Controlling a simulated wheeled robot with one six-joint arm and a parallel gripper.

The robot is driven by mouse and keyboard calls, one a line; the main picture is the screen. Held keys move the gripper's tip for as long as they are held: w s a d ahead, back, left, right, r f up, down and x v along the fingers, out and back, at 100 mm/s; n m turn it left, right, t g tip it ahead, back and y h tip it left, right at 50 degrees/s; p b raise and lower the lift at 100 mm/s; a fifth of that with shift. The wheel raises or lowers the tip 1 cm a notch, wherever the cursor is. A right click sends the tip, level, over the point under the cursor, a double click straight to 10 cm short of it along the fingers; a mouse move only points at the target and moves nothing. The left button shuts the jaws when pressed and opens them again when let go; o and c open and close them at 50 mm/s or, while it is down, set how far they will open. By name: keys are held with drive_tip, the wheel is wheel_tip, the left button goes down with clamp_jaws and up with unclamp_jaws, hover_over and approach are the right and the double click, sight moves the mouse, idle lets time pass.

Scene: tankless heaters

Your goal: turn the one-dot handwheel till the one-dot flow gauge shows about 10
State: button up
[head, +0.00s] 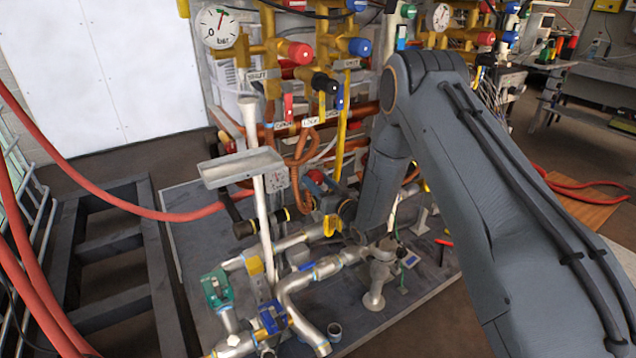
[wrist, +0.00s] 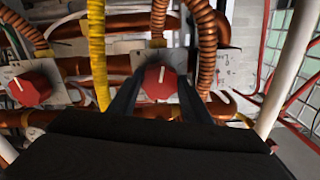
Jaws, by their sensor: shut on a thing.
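A red handwheel (wrist: 160,83) with a white line pointing up stands in front of a grey plate (wrist: 124,46) in the wrist view. My gripper (wrist: 160,92) is shut on it, one dark finger at each side. A second red handwheel (wrist: 32,89) with a slanted white line is at the left, apart from my gripper. I cannot make out which handwheel carries one dot. In the head view my arm and pipes hide most of the gripper and the held wheel. I cannot pick out a one-dot flow gauge; a round gauge marked bar (head: 220,27) shows at upper left.
Copper coils (wrist: 206,45) and a yellow hose (wrist: 98,50) run close to my fingers. A white pole (head: 258,190) with a grey tray (head: 240,167) stands left of my wrist in the head view. Silver pipes (head: 298,290) fill the space below.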

idle(0.3)
drive_tip(key=o, duration=1.1)
drive_tip(key=shift+c, duration=0.2)
